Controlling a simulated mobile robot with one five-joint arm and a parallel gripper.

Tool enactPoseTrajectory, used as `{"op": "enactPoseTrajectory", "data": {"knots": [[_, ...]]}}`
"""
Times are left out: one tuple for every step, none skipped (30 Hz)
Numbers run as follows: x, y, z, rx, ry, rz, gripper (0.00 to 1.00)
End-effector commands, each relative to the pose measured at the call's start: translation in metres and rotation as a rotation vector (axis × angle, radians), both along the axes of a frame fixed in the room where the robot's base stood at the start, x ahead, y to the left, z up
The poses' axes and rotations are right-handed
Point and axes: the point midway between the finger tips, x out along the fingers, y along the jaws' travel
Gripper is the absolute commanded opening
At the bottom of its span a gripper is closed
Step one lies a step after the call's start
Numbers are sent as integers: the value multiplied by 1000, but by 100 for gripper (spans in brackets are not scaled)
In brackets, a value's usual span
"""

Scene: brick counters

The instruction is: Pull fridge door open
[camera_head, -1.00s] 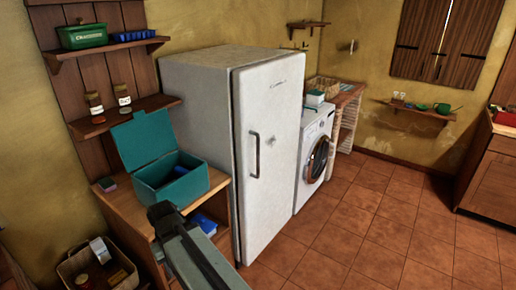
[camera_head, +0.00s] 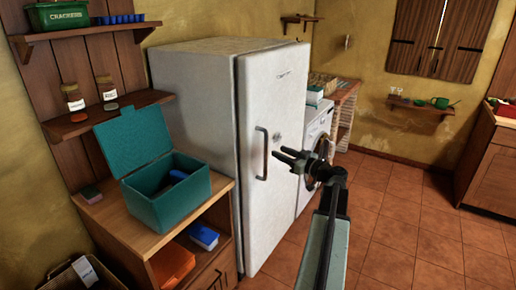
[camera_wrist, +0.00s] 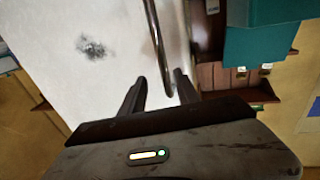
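The white fridge (camera_head: 190,110) stands against the wall, its door (camera_head: 285,95) looking shut. A dark vertical bar handle (camera_head: 261,153) is on the door's left side. In the wrist view the handle (camera_wrist: 155,35) comes down from the top, its lower end between my finger directions. My gripper (camera_head: 284,157) is open and empty, in front of the door and just right of the handle in the head view. Its two fingers also show in the wrist view (camera_wrist: 160,80), spread either side of the handle's line. I see no contact with the handle.
A wooden cabinet with an open teal box (camera_head: 165,190) stands left of the fridge. A washing machine (camera_head: 313,150) is to its right. The tiled floor (camera_head: 400,225) in front and to the right is clear. Wall shelves (camera_head: 105,115) hang at the left.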

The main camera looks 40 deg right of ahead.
Motion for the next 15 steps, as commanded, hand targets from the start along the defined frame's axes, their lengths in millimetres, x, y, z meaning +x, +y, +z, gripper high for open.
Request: {"op": "enactPoseTrajectory", "data": {"knots": [[3,2,1,0,0,4,38],[7,3,0,0,1,7,38],[13,5,0,1,1,10,38],[18,5,0,1,1,12,38],[24,6,0,1,1,14,38],[33,8,0,2,2,18,38],[40,9,0,2,2,20,38],[47,10,0,2,2,21,38],[56,12,0,2,2,23,38],[62,13,0,2,2,24,38],[68,14,0,2,2,25,38],[75,15,0,2,3,26,38],[79,15,0,2,3,26,38],[83,16,0,2,3,27,38],[87,17,0,2,3,28,38]]}}
